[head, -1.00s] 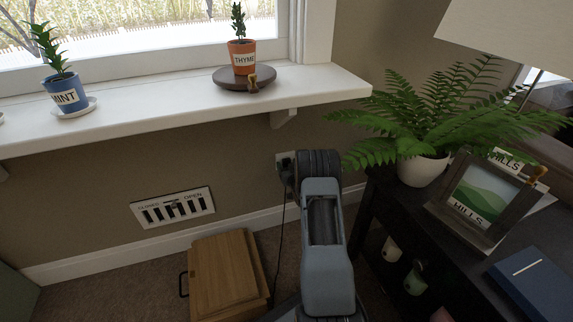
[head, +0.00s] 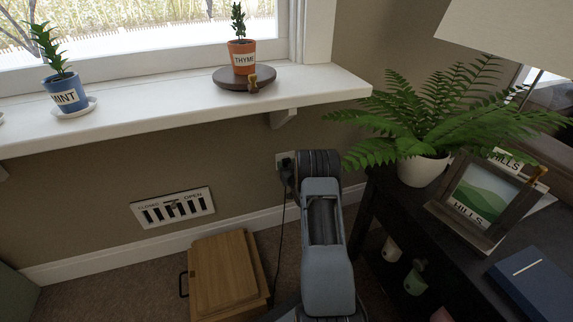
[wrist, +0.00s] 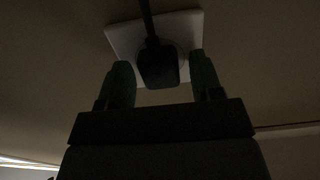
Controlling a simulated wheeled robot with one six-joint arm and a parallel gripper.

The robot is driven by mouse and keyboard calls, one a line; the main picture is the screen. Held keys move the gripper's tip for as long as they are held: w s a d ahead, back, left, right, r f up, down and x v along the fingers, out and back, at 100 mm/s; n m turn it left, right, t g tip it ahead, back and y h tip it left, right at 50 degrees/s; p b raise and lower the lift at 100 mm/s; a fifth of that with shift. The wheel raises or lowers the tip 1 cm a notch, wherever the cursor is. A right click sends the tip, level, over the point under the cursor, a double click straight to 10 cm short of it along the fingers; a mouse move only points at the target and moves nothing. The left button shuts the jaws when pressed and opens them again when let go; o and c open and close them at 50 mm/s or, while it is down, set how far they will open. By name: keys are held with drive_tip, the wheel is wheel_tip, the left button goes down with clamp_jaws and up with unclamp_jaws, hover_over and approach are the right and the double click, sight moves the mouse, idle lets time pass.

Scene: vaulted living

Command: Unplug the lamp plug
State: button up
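The black lamp plug (wrist: 157,68) sits in a pale wall outlet (wrist: 122,38) in the wrist view, with its cord (wrist: 148,18) running from it toward the top of that picture. My gripper (wrist: 160,80) is open, one green-tipped finger on each side of the plug, with a visible gap to each side. In the head view the plug (head: 286,163) shows as a dark shape at the outlet (head: 280,159), just left of my arm. The dark cord (head: 279,235) hangs down the wall from it. My fingers are hidden behind my arm in the head view.
A wooden box (head: 223,272) stands on the floor left of my arm. A dark side table (head: 470,270) with a fern (head: 440,120), a picture frame (head: 480,200) and a blue book (head: 535,282) is close on the right. The white sill (head: 190,105) juts out above.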

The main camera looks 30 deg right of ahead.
clamp_jaws()
idle(0.3)
drive_tip(key=shift+s, duration=0.2)
drive_tip(key=shift+p+v, duration=0.8)
drive_tip(key=shift+v, duration=1.95)
drive_tip(key=shift+s+a, duration=0.1)
drive_tip(key=shift+o, duration=0.8)
unclamp_jaws()
drive_tip(key=shift+s, duration=0.1)
